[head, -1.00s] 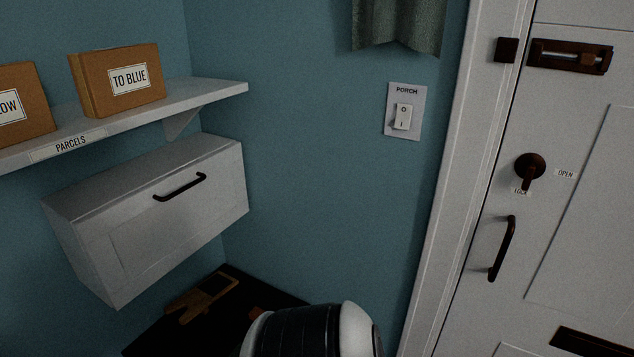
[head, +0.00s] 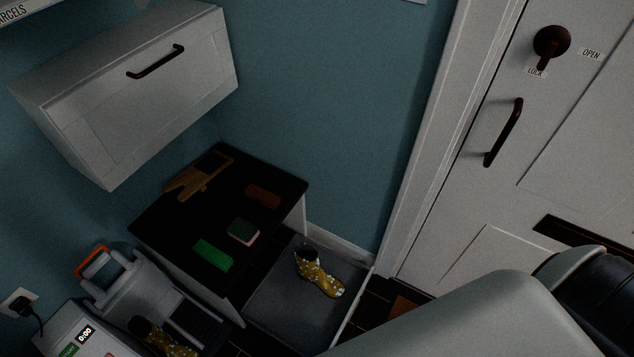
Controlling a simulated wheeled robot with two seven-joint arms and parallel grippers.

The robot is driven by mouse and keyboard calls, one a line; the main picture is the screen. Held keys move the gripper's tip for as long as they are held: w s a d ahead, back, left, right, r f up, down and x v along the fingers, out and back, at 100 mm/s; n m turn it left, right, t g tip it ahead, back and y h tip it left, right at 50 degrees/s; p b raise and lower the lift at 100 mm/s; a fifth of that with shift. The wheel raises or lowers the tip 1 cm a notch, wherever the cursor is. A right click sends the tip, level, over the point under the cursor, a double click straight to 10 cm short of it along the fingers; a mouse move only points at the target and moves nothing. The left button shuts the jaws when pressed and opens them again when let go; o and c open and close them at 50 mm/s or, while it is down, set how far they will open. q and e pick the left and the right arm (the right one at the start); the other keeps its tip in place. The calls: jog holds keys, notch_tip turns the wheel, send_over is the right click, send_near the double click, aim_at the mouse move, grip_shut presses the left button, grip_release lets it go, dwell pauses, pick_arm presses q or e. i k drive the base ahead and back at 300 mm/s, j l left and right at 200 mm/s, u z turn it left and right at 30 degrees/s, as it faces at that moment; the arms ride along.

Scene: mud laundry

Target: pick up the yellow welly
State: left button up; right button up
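A yellow welly with pale spots (head: 320,276) is on the grey boot tray (head: 284,314) on the floor, right of the dark bench and near the door. A second yellow patterned welly (head: 168,342) shows at the bottom left, by a grey stand; the frame's bottom edge cuts it off and I cannot tell how it rests. Part of my arm covers the lower right. Neither gripper shows in the head view.
The dark bench top (head: 165,235) holds a wooden bootjack (head: 198,177), a brown block (head: 263,195), a green block (head: 213,255) and a green and pink block (head: 244,231). A grey stand with an orange handle (head: 95,262) is left. The white door (head: 465,220) is right.

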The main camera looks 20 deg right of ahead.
aim_at(310, 271)
jog(key=j+z, duration=0.1)
jog(key=z, duration=0.65)
